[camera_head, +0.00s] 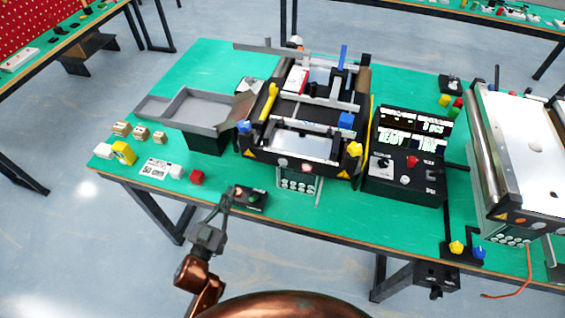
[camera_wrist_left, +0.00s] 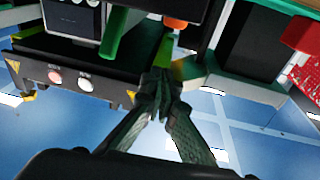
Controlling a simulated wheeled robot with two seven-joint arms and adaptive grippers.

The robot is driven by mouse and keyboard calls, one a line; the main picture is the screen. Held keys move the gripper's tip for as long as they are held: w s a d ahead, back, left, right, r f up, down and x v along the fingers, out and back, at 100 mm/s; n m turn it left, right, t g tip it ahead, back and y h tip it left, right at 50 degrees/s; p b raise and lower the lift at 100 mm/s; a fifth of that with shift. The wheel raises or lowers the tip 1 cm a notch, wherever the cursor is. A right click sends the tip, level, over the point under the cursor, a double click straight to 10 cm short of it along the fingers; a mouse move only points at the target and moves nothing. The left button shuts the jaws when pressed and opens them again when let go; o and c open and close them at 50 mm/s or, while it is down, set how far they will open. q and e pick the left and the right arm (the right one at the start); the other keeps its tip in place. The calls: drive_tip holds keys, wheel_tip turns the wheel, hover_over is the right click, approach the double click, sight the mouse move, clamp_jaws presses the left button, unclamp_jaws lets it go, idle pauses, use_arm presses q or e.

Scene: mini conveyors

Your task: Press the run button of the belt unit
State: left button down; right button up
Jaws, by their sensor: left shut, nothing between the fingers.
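The belt unit (camera_head: 245,150) is a black conveyor frame with a white belt and yellow and blue knobs, standing mid-table. A small black button box (camera_head: 262,205) with a green button (camera_head: 253,197) lies in front of it, near the table's front edge. My left gripper (camera_head: 230,196) is shut and empty, its tips at the left end of this box; I cannot tell whether they touch it. My right gripper is not in view.
A control panel (camera_head: 405,190) with a lit display stands right of the belt unit. A second conveyor (camera_head: 525,150) is at the far right.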

sight(283, 162)
use_arm(q)
drive_tip(key=s+d+r+m+g+h, duration=0.4)
drive_tip(key=s+d+r+m+h, duration=0.4)
drive_tip(key=d+r+h, duration=0.2)
drive_tip(key=shift+d+r+m+g+h+b, duration=0.15)
drive_tip(key=shift+d+m+g+h+b, duration=0.2)
drive_tip(key=shift+d+h, duration=0.65)
drive_tip(key=w+d+b, duration=0.2)
drive_tip(key=w, duration=0.6)
drive_tip(key=shift+w+d, duration=0.2)
drive_tip(key=shift+d, duration=0.15)
